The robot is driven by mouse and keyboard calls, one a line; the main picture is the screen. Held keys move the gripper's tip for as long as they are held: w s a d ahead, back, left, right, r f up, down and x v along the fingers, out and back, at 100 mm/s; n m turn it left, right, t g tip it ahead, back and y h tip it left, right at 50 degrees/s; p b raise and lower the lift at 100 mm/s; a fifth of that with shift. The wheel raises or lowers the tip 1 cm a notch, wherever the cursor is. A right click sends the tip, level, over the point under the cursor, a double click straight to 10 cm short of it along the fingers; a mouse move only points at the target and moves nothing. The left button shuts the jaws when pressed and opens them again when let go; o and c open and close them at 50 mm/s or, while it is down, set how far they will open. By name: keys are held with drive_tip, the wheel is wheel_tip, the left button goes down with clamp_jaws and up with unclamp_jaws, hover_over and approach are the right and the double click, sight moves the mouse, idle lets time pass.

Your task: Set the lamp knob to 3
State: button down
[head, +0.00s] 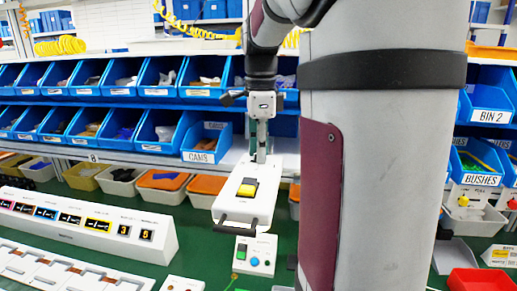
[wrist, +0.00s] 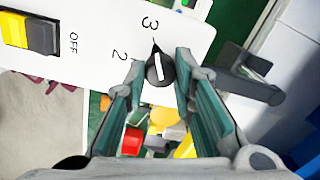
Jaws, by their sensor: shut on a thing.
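The lamp knob (wrist: 161,69) is a small dark dial with a white line at the edge of a white panel (wrist: 90,70) in the wrist view. Its dark pointed tip is directed toward the printed 3 (wrist: 149,25). The printed 2 (wrist: 119,56) lies to its left. My gripper (wrist: 160,62) has one finger on each side of the knob and is shut on it. In the head view my gripper (head: 261,158) reaches down to the far end of the white switch box (head: 232,204); the knob is not discernible there.
A yellow and grey rocker switch (wrist: 28,33) sits on the panel beside the word OFF. A dark handle (wrist: 250,84) stands right of the fingers. Blue bins (head: 110,75) line the back. A small button box (head: 254,257) stands in front of the switch box.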

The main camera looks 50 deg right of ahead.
drive_tip(key=c, duration=1.3)
unclamp_jaws()
drive_tip(key=shift+c, duration=0.2)
wheel_tip(320, 180, up, 12)
drive_tip(key=shift+s+a, duration=0.15)
drive_tip(key=shift+s, duration=0.05)
